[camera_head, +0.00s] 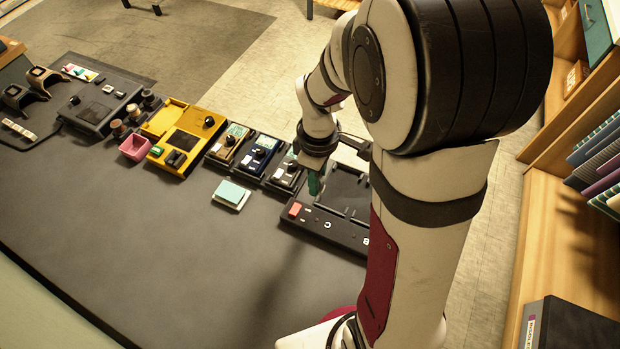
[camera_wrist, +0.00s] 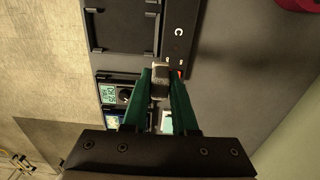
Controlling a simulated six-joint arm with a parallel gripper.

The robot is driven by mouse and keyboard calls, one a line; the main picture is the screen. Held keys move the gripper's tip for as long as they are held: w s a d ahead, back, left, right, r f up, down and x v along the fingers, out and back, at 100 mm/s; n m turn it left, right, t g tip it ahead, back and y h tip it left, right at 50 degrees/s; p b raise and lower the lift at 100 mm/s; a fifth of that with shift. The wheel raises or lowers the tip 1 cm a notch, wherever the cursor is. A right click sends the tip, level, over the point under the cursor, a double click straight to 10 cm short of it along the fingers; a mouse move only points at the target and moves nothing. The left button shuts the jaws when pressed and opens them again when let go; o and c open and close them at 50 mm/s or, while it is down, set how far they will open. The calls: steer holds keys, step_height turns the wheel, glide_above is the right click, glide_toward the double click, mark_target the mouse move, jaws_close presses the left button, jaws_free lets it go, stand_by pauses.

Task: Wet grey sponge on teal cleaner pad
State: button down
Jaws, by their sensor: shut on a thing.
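My gripper (camera_wrist: 161,84) has green fingers and is shut on a small grey block, the grey sponge (camera_wrist: 159,80), held between the fingertips in the wrist view. In the head view my gripper (camera_head: 316,186) hangs near the black rack with the letters C and B; the sponge cannot be made out there. The teal cleaner pad (camera_head: 232,192), a pale teal slab on a white base, lies on the dark mat to the left of my gripper, apart from it. In the wrist view a pale patch shows between the fingers, partly hidden.
The black rack (camera_head: 325,228) with a red block at its left end is beside my gripper. Several small devices (camera_head: 262,155), a yellow unit (camera_head: 183,137) and a pink box (camera_head: 135,147) stand in a row to the left. The front of the dark mat (camera_head: 150,225) is clear.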

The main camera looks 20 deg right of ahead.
steer(key=c, duration=1.4)
jaws_free()
jaws_close()
steer(key=w+a, duration=0.7)
steer(key=a, duration=0.1)
glide_above(230, 191)
steer(key=f, duration=0.2)
steer(key=shift+f, duration=2.75)
steer(key=shift+f, duration=0.8)
steer(key=shift+r, duration=3.55)
